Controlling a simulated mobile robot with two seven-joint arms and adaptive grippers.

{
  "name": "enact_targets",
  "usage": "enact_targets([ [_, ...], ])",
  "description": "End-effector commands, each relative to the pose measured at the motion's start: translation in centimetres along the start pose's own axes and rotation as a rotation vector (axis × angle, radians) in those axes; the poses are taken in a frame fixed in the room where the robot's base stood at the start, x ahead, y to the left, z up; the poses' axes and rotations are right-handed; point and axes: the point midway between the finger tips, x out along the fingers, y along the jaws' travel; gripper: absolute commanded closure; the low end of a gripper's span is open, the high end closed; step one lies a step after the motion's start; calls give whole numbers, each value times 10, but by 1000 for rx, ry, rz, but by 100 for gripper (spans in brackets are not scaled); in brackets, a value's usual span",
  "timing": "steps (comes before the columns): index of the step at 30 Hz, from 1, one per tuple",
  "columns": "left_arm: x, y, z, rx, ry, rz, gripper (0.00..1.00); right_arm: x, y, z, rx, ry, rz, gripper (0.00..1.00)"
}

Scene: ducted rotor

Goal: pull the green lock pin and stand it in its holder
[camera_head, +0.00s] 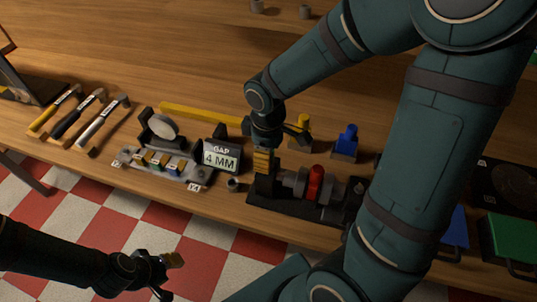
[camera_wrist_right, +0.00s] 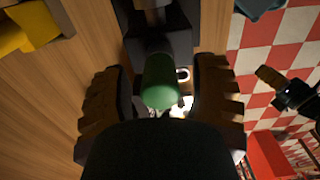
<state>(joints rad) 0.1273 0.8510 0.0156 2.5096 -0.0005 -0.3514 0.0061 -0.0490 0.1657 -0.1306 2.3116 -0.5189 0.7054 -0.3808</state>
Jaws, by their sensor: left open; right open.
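The green lock pin (camera_wrist_right: 160,82) shows in the right wrist view, end-on, between the two ribbed fingers of my right gripper (camera_wrist_right: 161,108). The fingers are apart, with a gap on each side of the pin. In the head view my right gripper (camera_head: 263,162) is over the left end of the dark fixture (camera_head: 290,206) and hides the pin. My left gripper (camera_head: 165,265) is open and empty, over the floor in front of the bench; it also shows in the right wrist view (camera_wrist_right: 285,88). I cannot tell which part is the pin's holder.
A yellow piece (camera_head: 303,125) and a blue piece (camera_head: 347,140) stand behind the fixture. A red part (camera_head: 315,183) sits on the fixture. A gap display (camera_head: 221,157) reading 4 MM and a small grey cup (camera_head: 234,184) are to its left. Several tools (camera_head: 98,122) lie further left.

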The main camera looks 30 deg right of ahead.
Motion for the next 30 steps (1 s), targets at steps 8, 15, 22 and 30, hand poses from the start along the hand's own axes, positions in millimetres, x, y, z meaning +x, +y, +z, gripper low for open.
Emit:
enact_targets([
  [8,0,0,0,0,0,0,61,0,0,0,0,0,0,100],
  [15,0,0,0,0,0,0,61,0,0,0,0,0,0,100],
  [22,-3,1,0,0,0,0,61,-4,0,0,0,0,0,100],
  [30,-7,3,-1,0,0,0,61,-9,0,0,0,0,0,100],
])
